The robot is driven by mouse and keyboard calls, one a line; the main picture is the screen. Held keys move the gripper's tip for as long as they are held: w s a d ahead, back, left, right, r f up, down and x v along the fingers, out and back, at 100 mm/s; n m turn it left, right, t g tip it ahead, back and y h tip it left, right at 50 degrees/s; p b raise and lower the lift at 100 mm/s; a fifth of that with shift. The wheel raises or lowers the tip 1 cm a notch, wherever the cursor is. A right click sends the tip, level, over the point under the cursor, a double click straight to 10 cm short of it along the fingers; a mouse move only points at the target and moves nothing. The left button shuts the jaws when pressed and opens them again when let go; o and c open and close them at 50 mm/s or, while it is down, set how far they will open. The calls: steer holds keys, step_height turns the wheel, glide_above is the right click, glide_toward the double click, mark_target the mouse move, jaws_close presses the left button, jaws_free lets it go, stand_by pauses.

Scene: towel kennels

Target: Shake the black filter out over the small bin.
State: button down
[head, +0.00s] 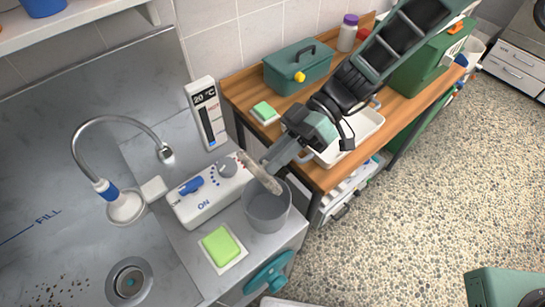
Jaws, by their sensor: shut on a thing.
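The small bin (268,212) is a grey, open-topped bucket at the front right corner of the steel counter. My gripper (270,165) reaches in from the upper right and is shut on a narrow, flat piece, which I take to be the filter (259,172). The piece looks pale grey-brown and mottled rather than black. It is tilted, with its lower right end over the bin's opening and its upper left end beside the control box. Whether it touches the bin's rim cannot be told. The bin's inside is mostly hidden.
A white control box (210,195) with knobs stands left of the bin, with a temperature display (206,112) behind. A green sponge (221,246) lies in front. A tap (120,195) and sink are left. A wooden bench (325,178) holds a white tray (362,138) and green toolbox (297,70).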

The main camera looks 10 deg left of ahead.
steer(key=f+g+y+b, duration=0.1)
steer(key=g+y+b, duration=0.1)
steer(key=b, duration=0.2)
steer(key=f+g+y+b, duration=0.1)
steer(key=g+b, duration=0.1)
steer(key=b, duration=0.3)
steer(key=s+f+g+y+b, duration=0.1)
steer(key=f+g+y+b, duration=0.1)
steer(key=b, duration=0.2)
steer(key=shift+a+y, duration=0.3)
steer(key=shift+a, duration=0.05)
steer(key=shift+r+g+b, duration=0.15)
steer(key=shift+g+b, duration=0.15)
steer(key=shift+g, duration=0.2)
steer(key=shift+r+p, duration=0.9)
steer(key=shift+r, duration=0.7)
steer(key=shift+f, duration=0.1)
